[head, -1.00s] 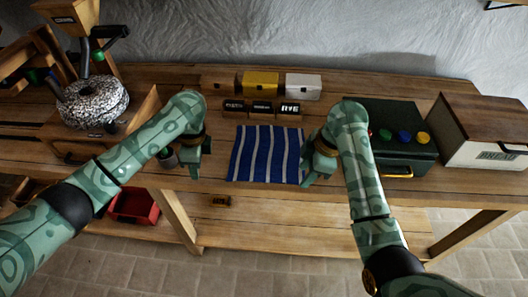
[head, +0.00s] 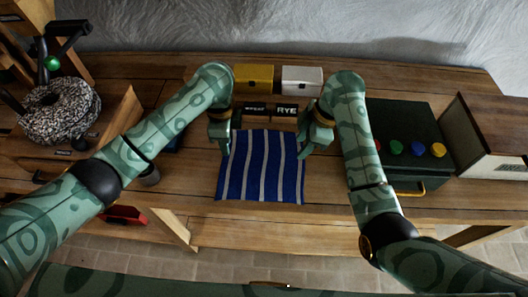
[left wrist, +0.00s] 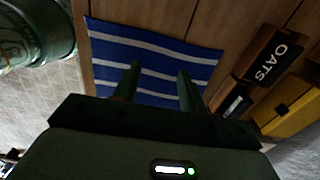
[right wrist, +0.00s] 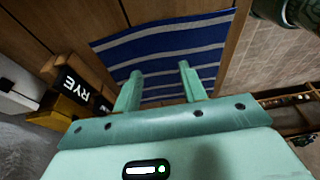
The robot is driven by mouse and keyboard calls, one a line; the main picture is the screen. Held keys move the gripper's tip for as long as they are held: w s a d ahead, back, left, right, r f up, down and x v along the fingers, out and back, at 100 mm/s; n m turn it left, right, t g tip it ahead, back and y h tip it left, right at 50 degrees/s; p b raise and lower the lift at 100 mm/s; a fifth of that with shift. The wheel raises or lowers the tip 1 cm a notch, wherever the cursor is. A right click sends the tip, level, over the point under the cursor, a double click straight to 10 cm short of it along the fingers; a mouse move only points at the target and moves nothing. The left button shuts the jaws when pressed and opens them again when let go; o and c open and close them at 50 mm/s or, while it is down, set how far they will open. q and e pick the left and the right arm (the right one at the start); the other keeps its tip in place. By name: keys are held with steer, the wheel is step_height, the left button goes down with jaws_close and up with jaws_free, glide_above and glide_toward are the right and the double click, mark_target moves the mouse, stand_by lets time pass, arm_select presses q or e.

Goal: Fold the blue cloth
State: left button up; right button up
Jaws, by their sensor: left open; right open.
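The blue cloth (head: 260,170) with white stripes lies flat and spread out on the wooden workbench in the head view. My left gripper (head: 222,150) is at the cloth's far left corner, open with nothing between its fingers. My right gripper (head: 306,150) is at the far right corner, also open and empty. In the left wrist view the cloth (left wrist: 150,48) lies beyond the two parted fingers. In the right wrist view the cloth (right wrist: 165,45) lies beyond the parted fingers too. I cannot tell whether the fingertips touch the cloth.
Small labelled blocks, a yellow box (head: 254,78) and a white box (head: 301,80) stand behind the cloth. A dark green box with coloured knobs (head: 405,145) and a bread box (head: 490,135) stand right.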

mark_target(231, 162)
arm_select(q)
steer(key=f, duration=0.7)
steer(key=shift+s+f, duration=0.1)
steer(key=shift+s, duration=0.1)
arm_select(e)
steer(key=f, duration=0.7)
steer(key=shift+s+f, duration=0.1)
steer(key=shift+s, duration=0.1)
arm_select(q)
steer(key=shift+f, duration=0.2)
arm_select(e)
steer(key=shift+f, duration=0.25)
arm_select(q)
steer(key=shift+r, duration=0.1)
jaws_close()
arm_select(e)
steer(key=shift+r, duration=0.1)
jaws_close()
arm_select(q)
steer(key=shift+r, duration=0.1)
arm_select(e)
steer(key=shift+r, duration=0.1)
